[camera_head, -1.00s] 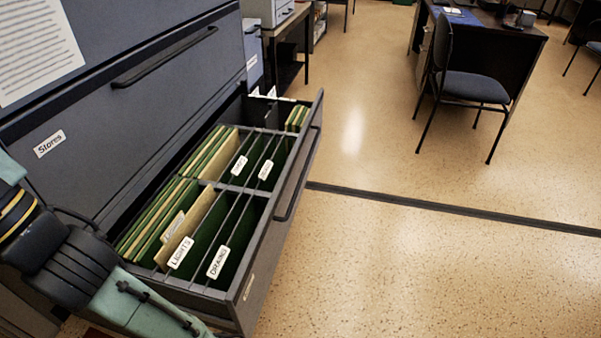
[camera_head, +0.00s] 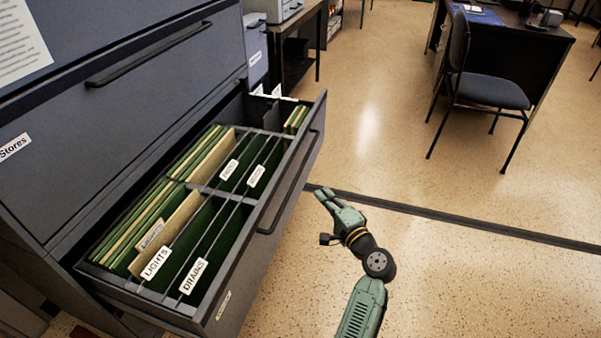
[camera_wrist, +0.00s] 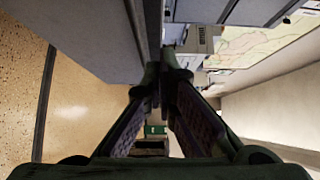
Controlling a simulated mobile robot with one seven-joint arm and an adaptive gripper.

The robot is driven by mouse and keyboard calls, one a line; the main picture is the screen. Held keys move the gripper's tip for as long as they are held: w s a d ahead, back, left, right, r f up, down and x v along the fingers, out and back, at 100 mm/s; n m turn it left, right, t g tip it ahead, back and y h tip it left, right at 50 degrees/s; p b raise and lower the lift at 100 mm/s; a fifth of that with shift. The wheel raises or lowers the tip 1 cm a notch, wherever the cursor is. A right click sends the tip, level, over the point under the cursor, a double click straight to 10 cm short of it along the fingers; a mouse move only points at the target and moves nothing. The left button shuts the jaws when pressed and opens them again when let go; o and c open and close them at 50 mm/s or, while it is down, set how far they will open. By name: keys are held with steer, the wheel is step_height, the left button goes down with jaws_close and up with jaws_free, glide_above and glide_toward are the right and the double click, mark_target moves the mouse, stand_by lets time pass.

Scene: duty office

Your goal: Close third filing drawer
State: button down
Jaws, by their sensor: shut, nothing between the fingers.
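The grey filing drawer (camera_head: 250,262) stands pulled out from the cabinet, with green and tan folders inside. Tabs on the folders read "LIGHTS" and "DRAINS". Its dark bar handle (camera_head: 291,182) runs along the outer front face. My gripper (camera_head: 321,191) is shut and empty, out in front of the drawer, to the right of the handle in the head view. It looks apart from the drawer front. In the wrist view the two fingertips (camera_wrist: 163,72) meet near the middle, with a large grey panel at the upper left.
The grey cabinet (camera_head: 130,130) has a shut drawer labelled "Stores" above the open one. A chair (camera_head: 485,90) and dark desk (camera_head: 530,50) stand at the upper right. The speckled floor (camera_head: 480,275) in front of the drawer is clear, crossed by a dark strip (camera_head: 440,219).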

steer(key=p, duration=0.2)
glide_toward(300, 174)
steer(key=w+a+r, duration=0.2)
steer(key=w+r, duration=0.1)
steer(key=w, duration=0.1)
steer(key=a, duration=0.1)
steer(key=w+a, duration=0.1)
steer(key=shift+w+a+r+p, duration=0.15)
steer(key=shift+a+r+p, duration=0.05)
steer(key=shift+a+p, duration=0.15)
steer(key=shift+w+a+f, duration=0.1)
steer(key=shift+w+a, duration=0.1)
steer(key=shift+a, duration=0.45)
steer(key=shift+a, duration=0.1)
